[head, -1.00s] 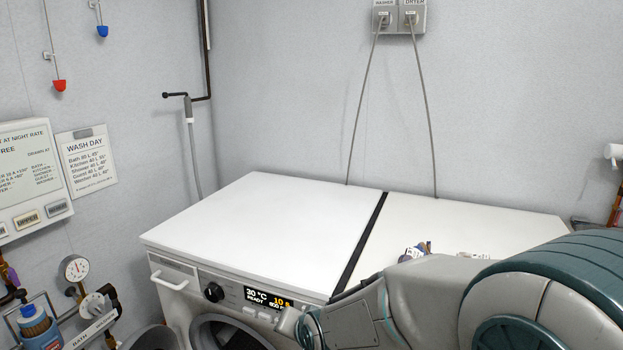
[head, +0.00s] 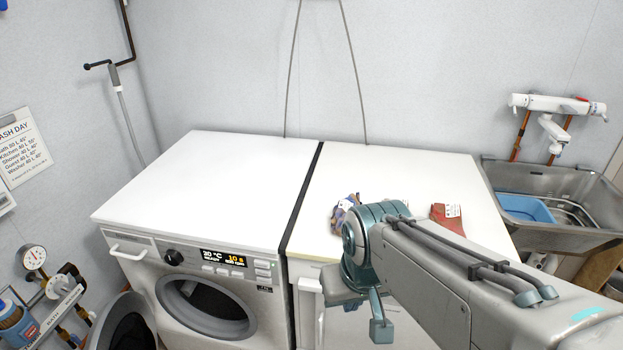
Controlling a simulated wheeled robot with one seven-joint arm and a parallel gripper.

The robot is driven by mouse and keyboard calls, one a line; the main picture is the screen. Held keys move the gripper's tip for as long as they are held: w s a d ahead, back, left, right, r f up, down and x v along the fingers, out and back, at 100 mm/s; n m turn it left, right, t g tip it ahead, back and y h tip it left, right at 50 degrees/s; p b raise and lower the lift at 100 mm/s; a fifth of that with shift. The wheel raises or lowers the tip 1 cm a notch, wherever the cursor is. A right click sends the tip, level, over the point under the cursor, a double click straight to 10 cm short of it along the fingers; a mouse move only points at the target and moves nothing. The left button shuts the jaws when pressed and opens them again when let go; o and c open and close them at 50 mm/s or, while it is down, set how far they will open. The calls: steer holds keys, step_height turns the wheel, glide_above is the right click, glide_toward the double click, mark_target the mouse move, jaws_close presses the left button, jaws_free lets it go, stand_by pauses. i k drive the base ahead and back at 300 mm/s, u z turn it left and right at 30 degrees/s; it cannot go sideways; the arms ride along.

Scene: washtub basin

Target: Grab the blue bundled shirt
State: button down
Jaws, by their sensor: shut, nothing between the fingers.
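A small blue-purple bundle (head: 342,211) with pale and orange patches lies on the white top of the right-hand machine, near its left side. My arm partly hides it, and I cannot tell for certain that it is the shirt. My gripper (head: 380,328) hangs low in front of the right-hand machine, nearer to me than the bundle and below the top. It looks shut and holds nothing that I can see. It is apart from the bundle.
A red bundle (head: 447,218) with a white label lies to the right on the same top (head: 400,170). The washer (head: 200,180) at left has a clear top and its round door open. A metal sink (head: 545,238) with a blue tub (head: 524,208) stands at right.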

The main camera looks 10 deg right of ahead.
mark_target(340, 210)
steer(key=u, duration=0.2)
steer(key=k, duration=0.2)
steer(key=z, duration=0.5)
steer(key=i, duration=0.3)
steer(key=u, duration=0.35)
steer(key=k, duration=0.35)
steer(key=u, duration=1.1)
steer(key=i, duration=0.65)
steer(key=z, duration=1)
steer(key=i, duration=0.35)
steer(key=z, duration=0.4)
